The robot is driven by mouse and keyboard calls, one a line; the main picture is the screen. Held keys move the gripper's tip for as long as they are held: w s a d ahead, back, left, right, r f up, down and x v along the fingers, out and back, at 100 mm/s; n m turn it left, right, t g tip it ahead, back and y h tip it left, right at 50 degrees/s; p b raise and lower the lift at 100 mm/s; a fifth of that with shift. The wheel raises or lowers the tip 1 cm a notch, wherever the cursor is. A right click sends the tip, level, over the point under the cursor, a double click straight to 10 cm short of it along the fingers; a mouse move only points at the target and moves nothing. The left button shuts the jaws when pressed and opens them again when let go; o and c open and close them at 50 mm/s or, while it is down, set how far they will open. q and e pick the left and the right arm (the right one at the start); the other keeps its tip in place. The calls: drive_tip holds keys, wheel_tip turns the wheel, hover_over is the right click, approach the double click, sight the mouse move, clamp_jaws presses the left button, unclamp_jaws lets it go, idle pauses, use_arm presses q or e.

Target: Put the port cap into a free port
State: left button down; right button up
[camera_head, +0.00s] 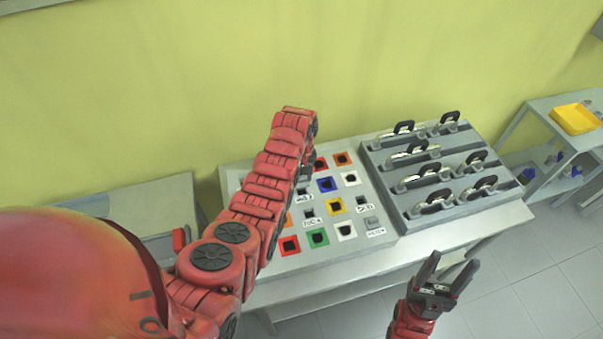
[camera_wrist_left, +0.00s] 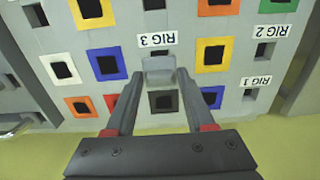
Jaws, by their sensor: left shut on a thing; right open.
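My left gripper (camera_wrist_left: 158,72) is shut on a grey block-like port cap (camera_wrist_left: 158,65) in the left wrist view. The cap is held over the grey port panel (camera_wrist_left: 128,14), just beside the RIG 3 label (camera_wrist_left: 157,39). A grey-framed port (camera_wrist_left: 163,101) with a dark opening shows next to the cap, between the fingers. I cannot tell the cap's height above the panel. In the head view my left arm covers part of the panel (camera_head: 274,262), and the cap is hidden. My right gripper (camera_head: 452,268) is open and empty in front of the table.
In the head view a grey rack (camera_head: 408,222) with several black-handled items stands right of the panel. A yellow tray (camera_head: 575,119) lies on a far-right table.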

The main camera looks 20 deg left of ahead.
sight(301, 185)
use_arm(q)
drive_tip(key=shift+f+b, duration=1.5)
drive_tip(key=shift+f, duration=0.7)
drive_tip(key=shift+f+b, duration=0.2)
drive_tip(key=shift+b, duration=0.1)
drive_tip(key=shift+c, duration=0.9)
unclamp_jaws()
drive_tip(key=shift+r, duration=0.1)
